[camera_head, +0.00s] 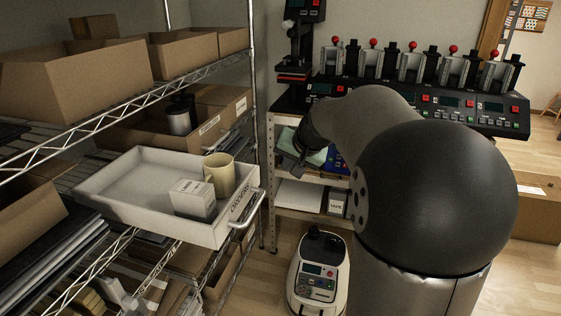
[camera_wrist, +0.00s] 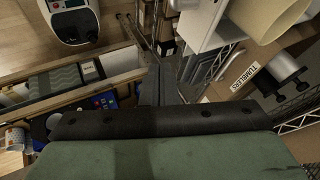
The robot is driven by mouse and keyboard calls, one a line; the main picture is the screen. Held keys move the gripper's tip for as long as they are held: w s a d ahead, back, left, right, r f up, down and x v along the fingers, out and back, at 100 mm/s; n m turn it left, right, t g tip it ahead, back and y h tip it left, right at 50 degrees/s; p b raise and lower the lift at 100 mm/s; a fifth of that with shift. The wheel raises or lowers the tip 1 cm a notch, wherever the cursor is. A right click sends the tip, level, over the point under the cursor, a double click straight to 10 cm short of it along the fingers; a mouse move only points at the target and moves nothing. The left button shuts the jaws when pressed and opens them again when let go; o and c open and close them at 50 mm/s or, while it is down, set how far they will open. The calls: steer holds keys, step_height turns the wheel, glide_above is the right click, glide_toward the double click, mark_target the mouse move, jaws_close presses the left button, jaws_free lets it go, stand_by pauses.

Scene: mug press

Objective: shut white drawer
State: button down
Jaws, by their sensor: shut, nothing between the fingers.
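The white drawer (camera_head: 128,196) sticks out of the wire shelf at the left, with its handle (camera_head: 246,211) on the right-hand front. A cream mug (camera_head: 219,176) and a small white box (camera_head: 193,201) stand inside it. In the wrist view, part of the white drawer (camera_wrist: 204,28) shows at the top, with the cream mug (camera_wrist: 264,14) beside it. My gripper (camera_head: 291,166) is to the right of the drawer's front, apart from the handle. Its fingers (camera_wrist: 166,82) are shut with nothing between them. My arm hides part of the gripper in the head view.
Cardboard boxes (camera_head: 75,75) fill the wire shelves. A shelf of presses with red knobs (camera_head: 412,46) stands behind. A white machine (camera_head: 318,275) sits on the floor below my arm.

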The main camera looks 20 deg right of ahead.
steer(key=w+a+f+p, duration=0.2)
steer(key=w+a+f, duration=0.2)
steer(key=w+f, duration=0.1)
steer(key=shift+w, duration=0.6)
